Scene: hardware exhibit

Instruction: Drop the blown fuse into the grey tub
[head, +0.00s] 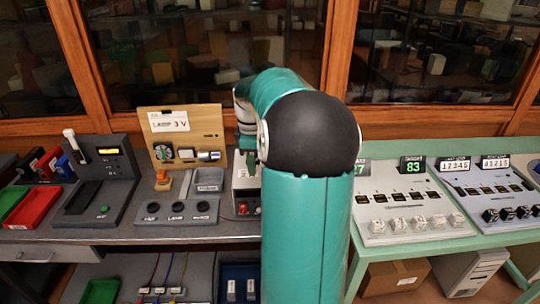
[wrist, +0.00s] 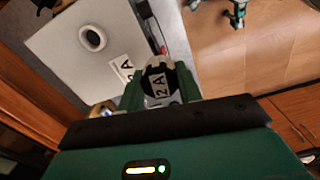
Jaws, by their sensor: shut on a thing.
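The fuse is held between the green fingers, over or near a pale grey box top (wrist: 88,45) with a round hole and a white label partly covered by the fuse. In the head view my own arm hides the gripper and the fuse. A small grey open tray (head: 208,181), possibly the grey tub, sits on the lamp stand; I cannot tell for sure.
A wooden LAMP 3 V panel (head: 184,138) stands left of my arm. A white box (head: 243,188) is partly behind my arm. Counter consoles (head: 405,200) stand on the green table at right. Red (head: 34,206) and other trays lie at far left.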

